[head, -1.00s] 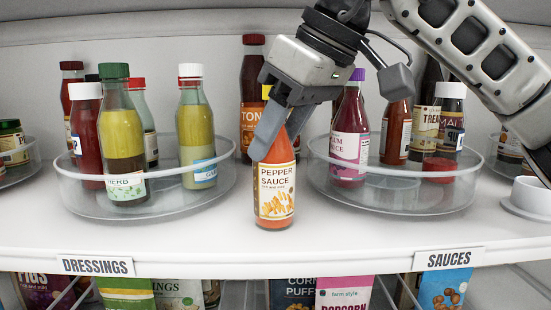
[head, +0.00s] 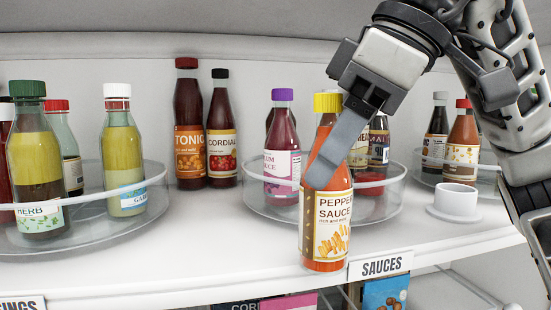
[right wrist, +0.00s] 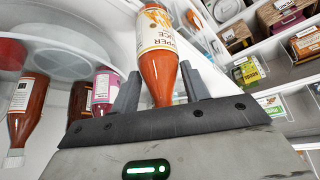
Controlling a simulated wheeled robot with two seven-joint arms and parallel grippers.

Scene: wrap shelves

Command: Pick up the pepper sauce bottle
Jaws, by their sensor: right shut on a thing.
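The pepper sauce bottle (head: 328,228), orange-red with a yellow cap and a cream label, is upright in front of the sauces turntable (head: 276,215). My right gripper (head: 326,168) is shut on its upper part, coming from above and the right. One finger crosses its neck in the head view. In the right wrist view the bottle (right wrist: 160,72) is between the two fingers (right wrist: 158,88). Its base overlaps the shelf's front edge in the head view; I cannot tell its height above the shelf. My left gripper is not in view.
The clear turntable holds the plum sauce (head: 283,150) and other bottles close behind. Tonic (head: 188,150) and cordial (head: 222,155) bottles stand at the back. A dressings turntable (head: 150,212) is on the left. A white round cup (head: 456,202) stands at right. The shelf middle is clear.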

